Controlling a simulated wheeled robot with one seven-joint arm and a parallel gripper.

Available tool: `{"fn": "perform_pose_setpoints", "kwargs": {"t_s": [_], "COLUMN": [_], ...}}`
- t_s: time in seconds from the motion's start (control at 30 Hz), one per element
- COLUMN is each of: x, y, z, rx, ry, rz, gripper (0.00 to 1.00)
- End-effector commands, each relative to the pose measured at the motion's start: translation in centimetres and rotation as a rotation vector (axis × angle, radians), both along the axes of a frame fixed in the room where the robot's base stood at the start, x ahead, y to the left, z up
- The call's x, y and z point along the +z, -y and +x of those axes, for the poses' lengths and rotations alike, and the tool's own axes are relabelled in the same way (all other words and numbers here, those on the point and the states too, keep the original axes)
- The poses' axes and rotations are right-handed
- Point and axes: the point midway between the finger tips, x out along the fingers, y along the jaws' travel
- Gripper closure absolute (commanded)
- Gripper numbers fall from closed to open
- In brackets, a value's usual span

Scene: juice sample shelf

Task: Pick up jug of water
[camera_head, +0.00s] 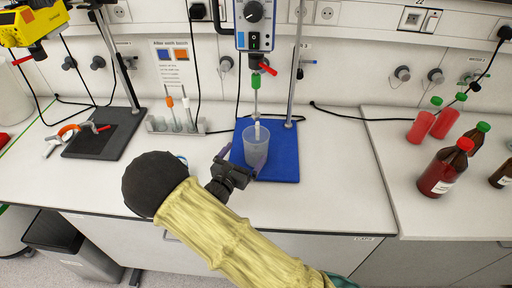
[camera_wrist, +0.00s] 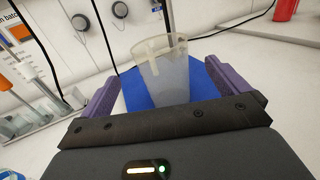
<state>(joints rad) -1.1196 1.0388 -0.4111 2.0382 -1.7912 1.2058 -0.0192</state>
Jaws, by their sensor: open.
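A translucent jug (camera_head: 256,151) stands upright on the blue base of a stirrer stand, in the middle of the head view. In the wrist view the jug (camera_wrist: 160,72) is straight ahead, between the two purple fingers. Whether the fingers touch the jug cannot be told. The jug's lower front is partly hidden by my gripper in the wrist view. The stirrer's shaft hangs above the jug and seems to reach into its mouth.
The stirrer motor (camera_head: 255,25) and its upright rod are just above and behind the jug. A rack (camera_head: 176,125) with several upright tools stands to the left. Brown bottles (camera_head: 444,169) and red ones stand on the right counter. The bench front is clear.

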Motion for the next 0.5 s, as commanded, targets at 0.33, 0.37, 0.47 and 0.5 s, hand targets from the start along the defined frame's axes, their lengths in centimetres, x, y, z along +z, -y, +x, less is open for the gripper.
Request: {"fn": "perform_pose_setpoints", "kwargs": {"t_s": [0.33, 0.37, 0.47, 0.5], "x": [0.1, 0.0, 0.0, 0.0], "y": [1.7, 1.7, 1.7, 1.7], "z": [3.6, 3.6, 3.6, 3.6], "rx": [0.000, 0.000, 0.000, 0.000], "ry": [0.000, 0.000, 0.000, 0.000], "rz": [0.000, 0.000, 0.000, 0.000], "gripper": [0.00, 0.00, 0.00, 0.00]}}
